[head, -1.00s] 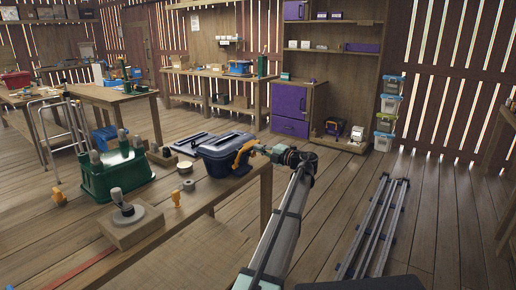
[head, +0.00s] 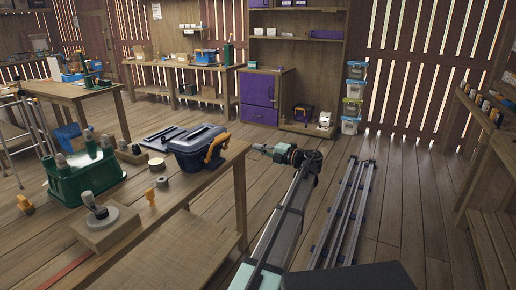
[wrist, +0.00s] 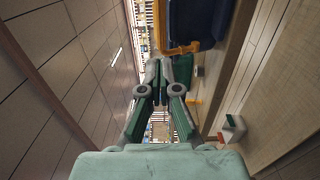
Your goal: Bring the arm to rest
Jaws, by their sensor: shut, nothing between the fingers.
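My gripper (head: 257,147) is past the right end of the wooden workbench, at the end of my outstretched arm, and points left toward the bench. In the wrist view its fingers (wrist: 164,62) are together with nothing between them. The dark blue lidded bin (head: 196,147) with an orange handle stands on the bench, to the left of my gripper and apart from it. Part of the bin also shows in the wrist view (wrist: 190,22), beyond the fingers to the upper right.
A dark flat lid (head: 163,135) lies behind the bin. A green crate (head: 85,180) with grey-topped pieces and a round knobbed part on a wooden block (head: 108,226) are on the bench. Metal rails (head: 342,212) run along the floor at right. The floor beyond is open.

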